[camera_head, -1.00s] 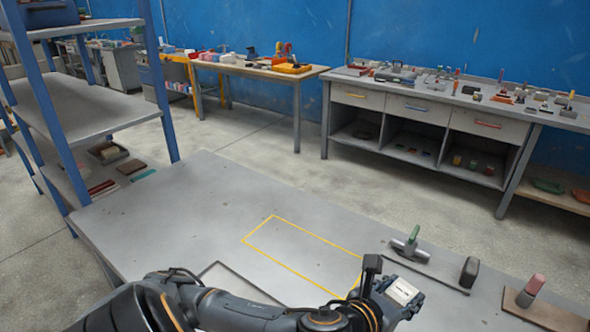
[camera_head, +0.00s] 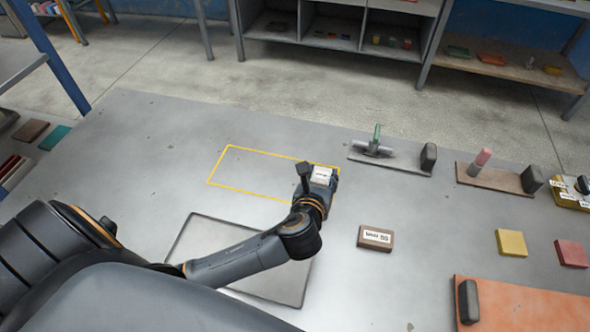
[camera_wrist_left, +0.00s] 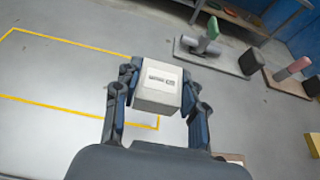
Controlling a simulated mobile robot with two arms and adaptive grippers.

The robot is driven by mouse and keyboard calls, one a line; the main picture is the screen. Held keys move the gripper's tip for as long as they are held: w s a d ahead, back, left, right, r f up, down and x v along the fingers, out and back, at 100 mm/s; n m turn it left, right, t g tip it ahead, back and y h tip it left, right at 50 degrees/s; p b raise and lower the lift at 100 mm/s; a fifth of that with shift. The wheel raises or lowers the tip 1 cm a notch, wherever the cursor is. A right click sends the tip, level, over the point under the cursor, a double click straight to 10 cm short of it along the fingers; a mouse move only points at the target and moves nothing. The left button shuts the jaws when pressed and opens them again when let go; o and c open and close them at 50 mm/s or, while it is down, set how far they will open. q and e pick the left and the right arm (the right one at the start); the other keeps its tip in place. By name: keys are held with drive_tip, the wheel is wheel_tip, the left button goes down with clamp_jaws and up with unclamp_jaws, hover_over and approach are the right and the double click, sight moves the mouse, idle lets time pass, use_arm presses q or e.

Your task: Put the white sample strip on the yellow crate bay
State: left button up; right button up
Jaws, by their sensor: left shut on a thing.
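The white sample strip (camera_head: 321,175) is a small pale block with a printed label on top. My left gripper (camera_head: 319,183) is shut on it. In the left wrist view the strip (camera_wrist_left: 157,92) sits between the two dark fingers, label facing the camera. The yellow crate bay (camera_head: 219,165) is a yellow outlined rectangle on the grey table; its outline also shows in the left wrist view (camera_wrist_left: 70,42). The gripper and strip are at the bay's right end and hide part of its outline. I cannot tell the strip's height above the table. My right gripper is out of view.
A brown labelled block (camera_head: 376,238) lies right of my left wrist. A green-handled tool on a plate (camera_head: 375,147) and a pink-handled one (camera_head: 481,160) stand behind and right. Yellow (camera_head: 511,243) and red (camera_head: 571,253) blocks lie further right. The bay's left part is clear.

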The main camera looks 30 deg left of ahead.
use_arm(q)
drive_tip(key=w+a+f, duration=0.1)
drive_tip(key=a+f, duration=0.1)
drive_tip(key=w+a+f, duration=0.2)
drive_tip(key=a+f, duration=0.1)
drive_tip(key=w+a+f, duration=0.1)
drive_tip(key=a+f, duration=0.1)
drive_tip(key=shift+w+a+f, duration=0.2)
drive_tip(key=shift+w+a, duration=0.1)
drive_tip(key=shift+w, duration=0.1)
drive_tip(key=shift+w+a+f+b, duration=0.15)
drive_tip(key=shift+f+b, duration=0.2)
drive_tip(key=shift+f, duration=1.4)
drive_tip(key=shift+f, duration=0.15)
drive_tip(key=o, duration=1.2)
drive_tip(key=shift+c, duration=0.2)
